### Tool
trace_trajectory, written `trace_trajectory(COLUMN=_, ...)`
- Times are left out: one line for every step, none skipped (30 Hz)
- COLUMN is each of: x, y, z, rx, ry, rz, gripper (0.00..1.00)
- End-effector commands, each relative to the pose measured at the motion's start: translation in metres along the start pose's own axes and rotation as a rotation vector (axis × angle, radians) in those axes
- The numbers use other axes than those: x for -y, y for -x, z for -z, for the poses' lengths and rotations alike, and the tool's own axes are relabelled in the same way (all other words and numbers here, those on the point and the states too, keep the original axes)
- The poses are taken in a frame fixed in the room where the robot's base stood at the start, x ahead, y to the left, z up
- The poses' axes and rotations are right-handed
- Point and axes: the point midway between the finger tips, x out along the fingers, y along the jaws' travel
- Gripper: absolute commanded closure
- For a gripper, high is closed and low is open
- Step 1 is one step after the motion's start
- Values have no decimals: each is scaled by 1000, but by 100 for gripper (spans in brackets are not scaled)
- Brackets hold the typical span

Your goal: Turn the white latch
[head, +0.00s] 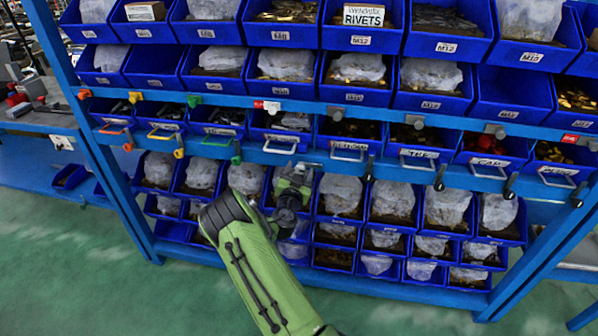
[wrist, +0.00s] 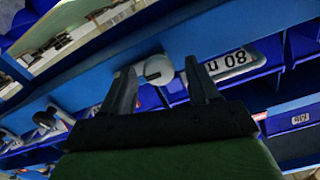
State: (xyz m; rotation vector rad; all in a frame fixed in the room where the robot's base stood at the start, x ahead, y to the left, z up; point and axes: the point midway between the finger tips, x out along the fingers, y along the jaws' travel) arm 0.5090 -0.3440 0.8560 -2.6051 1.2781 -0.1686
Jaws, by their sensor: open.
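The white latch (wrist: 158,68) shows in the wrist view as a pale round knob with a dark slot, on a blue rail. It lies between the tips of my gripper (wrist: 160,82), whose two dark fingers are apart on either side of it. I cannot tell whether either finger touches it. In the head view my gripper (head: 293,183) is just below the lower blue rail, under a white handle (head: 281,146).
The blue rail (head: 330,158) also carries an orange latch (head: 127,147), a yellow latch (head: 179,153), a green latch (head: 236,160) and several black ones (head: 440,178). Blue bins (head: 393,215) fill the rack above and below. The green floor (head: 80,260) in front is clear.

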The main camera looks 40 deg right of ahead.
Motion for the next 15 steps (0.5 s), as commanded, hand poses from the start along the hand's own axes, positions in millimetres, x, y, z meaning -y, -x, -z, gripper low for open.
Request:
trace_trajectory(x=0, y=0, z=0, rx=0, ry=0, rz=-1, gripper=40)
trace_trajectory(x=0, y=0, z=0, rx=0, ry=0, rz=-1, gripper=40)
trace_trajectory(x=0, y=0, z=0, rx=0, ry=0, rz=-1, gripper=40)
trace_trajectory(x=0, y=0, z=0, rx=0, ry=0, rz=-1, gripper=43)
trace_trajectory(x=0, y=0, z=0, rx=0, ry=0, rz=-1, gripper=47)
trace_trajectory(x=0, y=0, z=0, rx=0, ry=0, rz=-1, gripper=53)
trace_trajectory(x=0, y=0, z=0, rx=0, ry=0, rz=-1, gripper=58)
trace_trajectory(x=0, y=0, z=0, rx=0, ry=0, rz=-1, gripper=63)
trace_trajectory(x=0, y=0, z=0, rx=0, ry=0, rz=-1, gripper=69)
trace_trajectory(x=0, y=0, z=0, rx=0, ry=0, rz=-1, gripper=73)
trace_trajectory(x=0, y=0, z=0, rx=0, ry=0, rz=-1, gripper=78)
trace_trajectory(x=0, y=1, z=0, rx=0, ry=0, rz=-1, gripper=84)
trace_trajectory(x=0, y=1, z=0, rx=0, ry=0, rz=-1, gripper=89)
trace_trajectory(x=0, y=1, z=0, rx=0, ry=0, rz=-1, gripper=93)
trace_trajectory(x=0, y=1, z=0, rx=0, ry=0, rz=-1, gripper=96)
